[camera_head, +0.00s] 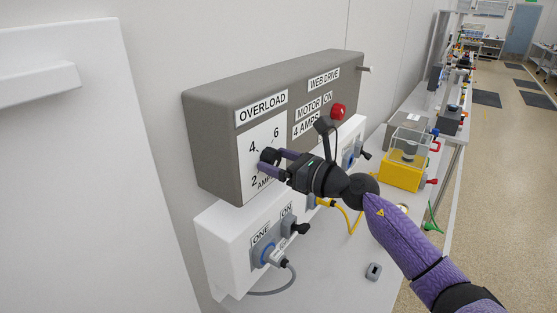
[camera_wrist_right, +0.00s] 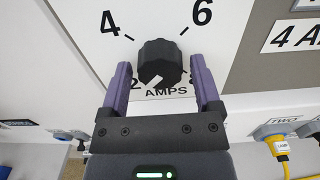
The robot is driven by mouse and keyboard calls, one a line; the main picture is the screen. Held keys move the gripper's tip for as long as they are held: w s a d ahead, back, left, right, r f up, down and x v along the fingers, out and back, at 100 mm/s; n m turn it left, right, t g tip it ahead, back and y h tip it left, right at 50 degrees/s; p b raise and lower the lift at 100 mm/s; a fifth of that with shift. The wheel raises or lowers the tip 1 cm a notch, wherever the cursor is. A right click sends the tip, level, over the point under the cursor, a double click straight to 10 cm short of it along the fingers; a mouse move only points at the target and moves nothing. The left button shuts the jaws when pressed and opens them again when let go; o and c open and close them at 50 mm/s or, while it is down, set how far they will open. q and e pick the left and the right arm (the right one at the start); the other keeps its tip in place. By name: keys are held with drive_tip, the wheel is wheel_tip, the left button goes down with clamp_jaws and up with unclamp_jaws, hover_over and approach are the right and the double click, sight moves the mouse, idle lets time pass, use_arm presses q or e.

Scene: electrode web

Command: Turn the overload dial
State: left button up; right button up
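The overload dial is a black faceted knob (camera_wrist_right: 159,62) on a white scale plate (camera_head: 257,148) marked 2, 4, 6 and AMPS; another number is partly hidden by my right finger. A white pointer mark on the knob points down and left, toward the 2. My right gripper (camera_wrist_right: 160,65) is open, with one purple finger on each side of the knob. In the wrist view a gap shows between each finger and the knob. The right gripper (camera_head: 268,161) also shows at the dial in the head view. My left gripper is not in view.
Below is a white box (camera_head: 229,250) with plugs and cables. A yellow unit (camera_head: 401,174) stands farther along the bench.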

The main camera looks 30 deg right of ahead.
clamp_jaws()
drive_tip(key=m+p, duration=0.3)
drive_tip(key=m, duration=0.1)
drive_tip(key=shift+r, duration=0.15)
drive_tip(key=m+p, duration=0.2)
drive_tip(key=m, duration=0.2)
drive_tip(key=shift+m, duration=0.4)
drive_tip(key=m+p, duration=0.2)
drive_tip(key=m, duration=0.2)
drive_tip(key=shift+p, duration=0.35)
drive_tip(key=shift+m+p, duration=1)
drive_tip(key=shift+m, duration=1.4)
